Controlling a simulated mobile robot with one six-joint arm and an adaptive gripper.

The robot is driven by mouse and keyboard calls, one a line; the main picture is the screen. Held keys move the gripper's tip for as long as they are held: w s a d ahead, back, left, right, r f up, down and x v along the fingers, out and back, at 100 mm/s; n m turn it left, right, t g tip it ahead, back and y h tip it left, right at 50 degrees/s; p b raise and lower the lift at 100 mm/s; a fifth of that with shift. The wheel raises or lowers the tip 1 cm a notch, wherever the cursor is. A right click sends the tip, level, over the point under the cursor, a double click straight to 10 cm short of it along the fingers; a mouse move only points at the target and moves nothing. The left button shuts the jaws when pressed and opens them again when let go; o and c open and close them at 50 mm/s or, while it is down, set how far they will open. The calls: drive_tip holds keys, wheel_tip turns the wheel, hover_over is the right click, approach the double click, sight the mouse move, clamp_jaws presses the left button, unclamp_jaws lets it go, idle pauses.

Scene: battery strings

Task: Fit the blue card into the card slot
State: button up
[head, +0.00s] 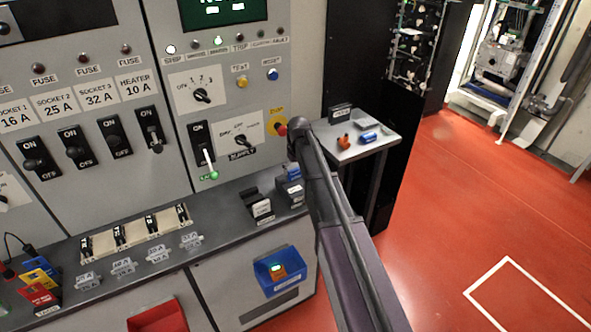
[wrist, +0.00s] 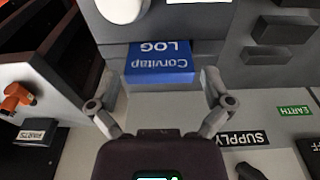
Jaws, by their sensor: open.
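The blue card (wrist: 160,62) reads "Corvitap LOG" upside down in the wrist view. Its lower part meets a grey surface, and I cannot tell how deep it sits. In the head view the blue card (head: 293,173) shows at a small dark grey holder (head: 289,191) on the ledge, partly hidden by my arm. I cannot tell for sure whether this holder is the card slot. My gripper (wrist: 160,80) is open, with its two fingers spread to either side of the card and nothing clamped. In the head view my arm hides the gripper.
A black block with a white label (head: 259,206) stands left of the holder. A side table (head: 372,146) at right carries an orange item (head: 344,142) and a blue item (head: 368,137). A blue bin (head: 282,285) hangs below the ledge. Red floor at right is clear.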

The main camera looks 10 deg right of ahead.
sight(295, 170)
drive_tip(key=shift+a+r+p, duration=0.1)
drive_tip(key=shift+r+p, duration=4.55)
drive_tip(key=shift+r, duration=0.15)
drive_tip(key=s+f+m+b, duration=0.2)
drive_tip(key=s, duration=1.2)
drive_tip(key=s+f+m+g+b, duration=0.1)
drive_tip(key=s+f+b, duration=0.1)
drive_tip(key=s, duration=1.3)
drive_tip(key=shift+d+f+m, duration=0.2)
drive_tip(key=shift+d+m, duration=0.2)
